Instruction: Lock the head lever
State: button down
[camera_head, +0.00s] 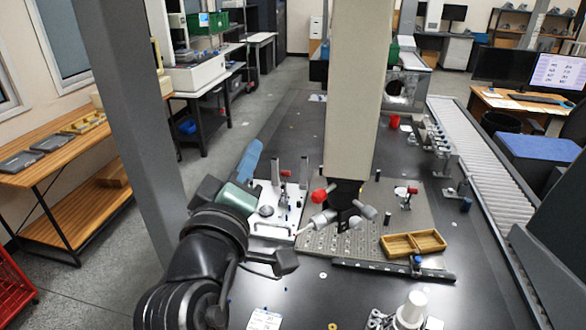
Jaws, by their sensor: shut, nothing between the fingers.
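The measuring head (346,192) hangs under the pale vertical column (356,90), above the perforated fixture plate. A red ball knob (320,196) sticks out on its left side and looks like the end of the head lever. Grey cylinders also stick out from the head, and one at the lower left carries a thin white-tipped stylus (305,229). The lever's angle is too small to tell. My gripper, the black end (284,262) of my arm, is shut and empty, below and left of the head, apart from the lever.
The perforated plate (322,244) holds a wooden tray (391,247) at right. A white fixture plate (268,228) with upright posts lies left of the head. A black rail (385,271) crosses in front. A grey pillar (135,110) stands at left.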

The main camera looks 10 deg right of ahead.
notch_tip(320, 180, down, 13)
jog(key=n+g+h+p, duration=0.3)
jog(key=n+g, duration=0.1)
jog(key=n, duration=0.3)
jog(key=shift+s+d+n+p, duration=0.35)
jog(key=shift+n+p, duration=0.05)
jog(key=shift+r, duration=0.1)
jog(key=w+d+p, duration=0.5)
jog(key=d, duration=0.2)
jog(key=shift+w+d+r, duration=0.15)
jog(key=shift+w+d, duration=0.05)
jog(key=shift+d, duration=0.2)
